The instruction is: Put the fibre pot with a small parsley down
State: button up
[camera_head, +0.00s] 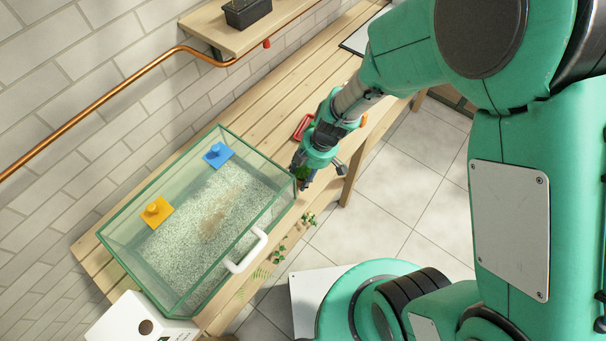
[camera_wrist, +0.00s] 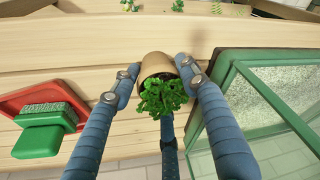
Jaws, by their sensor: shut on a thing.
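The fibre pot (camera_wrist: 157,66) is brown and round, with a small bushy green parsley (camera_wrist: 162,97) at its mouth. In the wrist view my gripper (camera_wrist: 158,78) is shut on the pot, with blue jointed fingers on its left and right sides and another finger below. The pot looks tilted in this view, its plant toward the bottom of the picture. In the head view my gripper (camera_head: 306,180) is at the right corner of the glass tank, and the parsley (camera_head: 302,172) shows as a dark green patch. I cannot tell whether the pot touches the wood.
Bare bench planks (camera_head: 262,112) extend behind.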

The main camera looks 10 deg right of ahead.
jog(key=shift+f, duration=0.15)
jog(key=o, duration=1.2)
jog(key=p+v, duration=0.2)
jog(key=v, duration=1)
jog(key=shift+p, duration=0.3)
jog(key=shift+d+r, duration=0.1)
jog(key=shift+r, duration=0.1)
